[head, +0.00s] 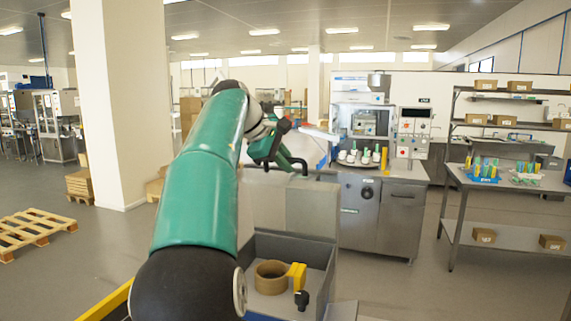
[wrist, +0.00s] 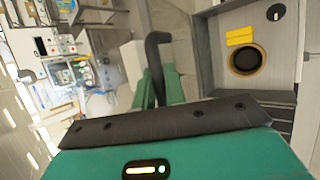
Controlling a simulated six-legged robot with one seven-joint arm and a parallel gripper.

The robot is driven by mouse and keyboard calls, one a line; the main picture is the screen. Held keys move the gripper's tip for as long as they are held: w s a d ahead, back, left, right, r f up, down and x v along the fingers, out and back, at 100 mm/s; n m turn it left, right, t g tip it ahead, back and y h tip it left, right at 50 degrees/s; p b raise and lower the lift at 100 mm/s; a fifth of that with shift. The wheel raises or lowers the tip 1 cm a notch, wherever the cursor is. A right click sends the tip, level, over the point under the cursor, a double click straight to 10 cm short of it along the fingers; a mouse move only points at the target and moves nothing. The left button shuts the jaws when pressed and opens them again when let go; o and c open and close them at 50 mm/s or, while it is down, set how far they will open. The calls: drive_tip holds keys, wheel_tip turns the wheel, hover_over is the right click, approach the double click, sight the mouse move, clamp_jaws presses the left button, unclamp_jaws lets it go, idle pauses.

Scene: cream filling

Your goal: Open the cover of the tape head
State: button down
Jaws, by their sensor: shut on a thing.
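My gripper (head: 284,162) is at the end of my green arm, above a grey box-like housing (head: 311,208). Its green fingers are shut on a black bent handle (head: 302,167), which also shows rising from between the fingers (wrist: 155,88) in the wrist view. Where the handle joins the cover is hard to see. Beside the housing is an open grey compartment (head: 325,255). In it are a brown tape roll (head: 270,277), a yellow part (head: 297,272) and a black knob (head: 301,299). The roll (wrist: 246,61) is at the upper right in the wrist view.
A steel filling machine with a cabinet (head: 402,205) stands behind the housing. To its right are a steel table (head: 505,185) with coloured tubes and a shelf rack (head: 515,125) with boxes. A pillar (head: 118,100) and a wooden pallet (head: 35,229) are at left. Open floor lies between.

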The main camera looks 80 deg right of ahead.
drive_tip(key=shift+d, duration=0.25)
idle(0.3)
drive_tip(key=c, duration=1.7)
unclamp_jaws()
drive_tip(key=shift+r, duration=0.1)
drive_tip(key=shift+c, duration=0.2)
drive_tip(key=v, duration=1.4)
drive_tip(key=shift+s, duration=0.1)
